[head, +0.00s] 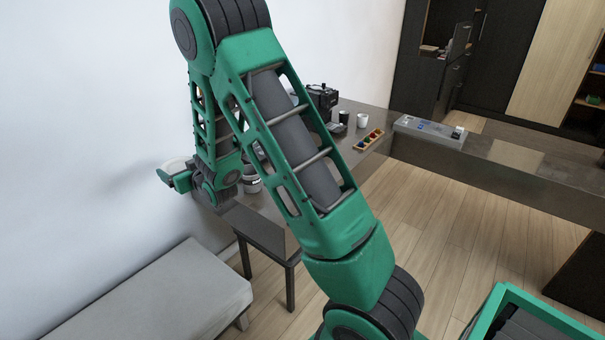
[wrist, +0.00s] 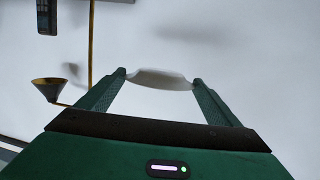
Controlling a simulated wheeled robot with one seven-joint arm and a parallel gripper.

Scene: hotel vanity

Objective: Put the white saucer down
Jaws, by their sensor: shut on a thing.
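The white saucer (wrist: 160,79) is between my gripper's two fingertips (wrist: 160,82) in the wrist view. The fingers touch its left and right edges, so my gripper is shut on it. My arm hides much of the dark counter (head: 262,204).
A grey bench (head: 160,300) stands below at the left. The counter holds a black machine (head: 322,98), a white cup (head: 363,120), a tray of coloured items (head: 369,140) and a grey tray (head: 430,131). A brass cone fixture (wrist: 52,89) is left in the wrist view.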

